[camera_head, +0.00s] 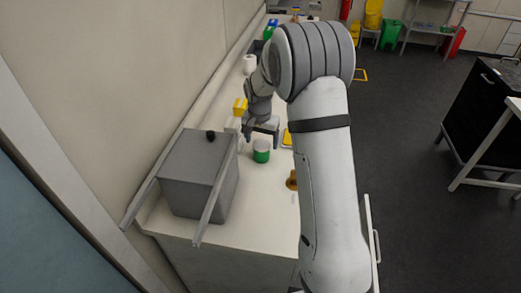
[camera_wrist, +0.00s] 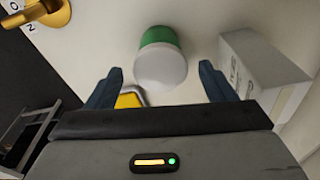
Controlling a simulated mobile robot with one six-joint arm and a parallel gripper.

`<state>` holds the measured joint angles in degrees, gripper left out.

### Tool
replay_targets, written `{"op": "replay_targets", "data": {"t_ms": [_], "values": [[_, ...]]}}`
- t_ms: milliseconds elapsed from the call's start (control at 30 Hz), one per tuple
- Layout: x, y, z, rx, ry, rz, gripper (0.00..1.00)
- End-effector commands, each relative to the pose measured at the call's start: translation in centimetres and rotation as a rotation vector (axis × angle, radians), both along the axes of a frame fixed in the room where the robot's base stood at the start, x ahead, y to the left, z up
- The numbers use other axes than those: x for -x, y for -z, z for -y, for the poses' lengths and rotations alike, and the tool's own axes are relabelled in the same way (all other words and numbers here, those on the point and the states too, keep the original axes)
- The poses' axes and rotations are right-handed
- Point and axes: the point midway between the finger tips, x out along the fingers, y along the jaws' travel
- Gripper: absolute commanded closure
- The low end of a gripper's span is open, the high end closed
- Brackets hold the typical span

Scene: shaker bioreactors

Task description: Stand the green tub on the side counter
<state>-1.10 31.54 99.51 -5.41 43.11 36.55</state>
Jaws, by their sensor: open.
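The green tub (camera_head: 261,156) has a white lid and stands upright on the white counter (camera_head: 262,196) along the wall. In the wrist view the tub (camera_wrist: 160,37) shows its green side and pale lid, beyond the fingertips and between their lines. My gripper (camera_head: 261,131) is just above and behind the tub in the head view. In the wrist view my gripper (camera_wrist: 160,80) has its two dark fingers spread wide with nothing between them. The tub appears apart from both fingers. I cannot tell which surface is the side counter.
A grey box-shaped device (camera_head: 197,176) stands left of the tub. A white carton (camera_wrist: 262,68) is close to the right finger. A yellow item (camera_wrist: 130,98) lies near the left finger. A brass-coloured fitting (camera_head: 292,180) is at the counter's front edge. A dark cabinet (camera_head: 481,110) stands across the floor.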

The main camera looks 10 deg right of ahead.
Motion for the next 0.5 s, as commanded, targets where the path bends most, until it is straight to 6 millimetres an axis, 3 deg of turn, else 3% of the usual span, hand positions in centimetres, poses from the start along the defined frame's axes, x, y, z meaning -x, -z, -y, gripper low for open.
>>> {"op": "replay_targets", "data": {"t_ms": [200, 500], "values": [[0.4, -4.2, -0.3, -0.001, 0.001, 0.003, 0.23], [1.6, -7.2, -0.3, -0.001, -0.015, 0.007, 0.23]]}}
